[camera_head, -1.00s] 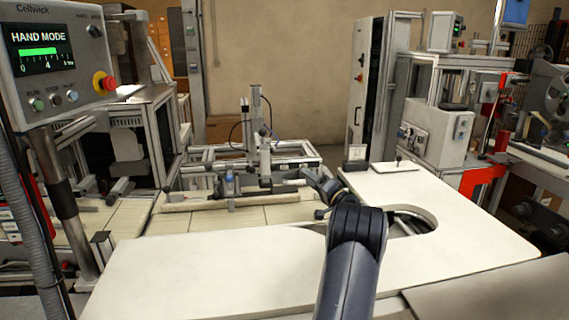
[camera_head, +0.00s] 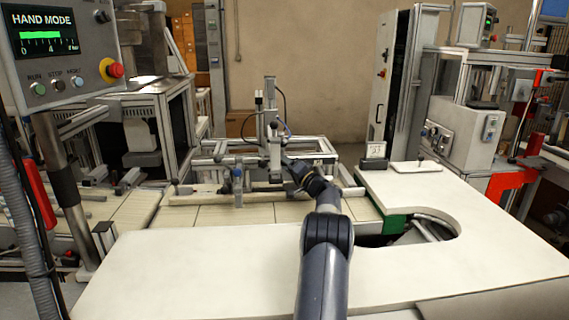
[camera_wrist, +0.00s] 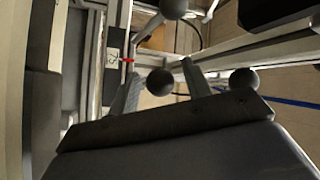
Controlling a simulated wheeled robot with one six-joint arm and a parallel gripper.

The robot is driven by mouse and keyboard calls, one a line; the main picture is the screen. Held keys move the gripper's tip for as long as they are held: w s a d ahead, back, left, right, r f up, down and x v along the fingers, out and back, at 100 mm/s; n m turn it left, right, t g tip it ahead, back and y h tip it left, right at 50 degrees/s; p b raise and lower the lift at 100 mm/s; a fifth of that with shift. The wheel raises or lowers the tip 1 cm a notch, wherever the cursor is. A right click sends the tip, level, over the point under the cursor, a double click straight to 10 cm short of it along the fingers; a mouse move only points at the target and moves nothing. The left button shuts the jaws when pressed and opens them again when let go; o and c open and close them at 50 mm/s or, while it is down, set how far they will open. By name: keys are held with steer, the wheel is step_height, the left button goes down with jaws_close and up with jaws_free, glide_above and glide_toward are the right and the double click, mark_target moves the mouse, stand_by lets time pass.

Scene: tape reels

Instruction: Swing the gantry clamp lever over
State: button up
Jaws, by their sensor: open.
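The gantry (camera_head: 274,145) stands on the pale slatted bed, an upright metal post on an aluminium frame. My gripper (camera_head: 288,164) is at the right side of this post, small and partly lost against it. In the wrist view my gripper (camera_wrist: 159,74) is open, with two grey fingers pointing up the picture. A black ball knob (camera_wrist: 160,83) shows between the fingers; I cannot tell whether they touch it. A second ball knob (camera_wrist: 173,8) is at the top on a thin rod, and a third (camera_wrist: 243,80) is right of the right finger. Which knob belongs to the clamp lever is unclear.
A white table (camera_head: 180,265) with a rounded cutout lies in front, under my arm. A small sign block (camera_head: 375,151) stands behind its right part. A control panel reading HAND MODE (camera_head: 60,50) hangs at the left. Aluminium rails surround the gripper in the wrist view.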

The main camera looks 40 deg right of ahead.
steer(key=shift+w, duration=0.1)
steer(key=shift+r, duration=0.15)
jaws_close()
stand_by(0.4)
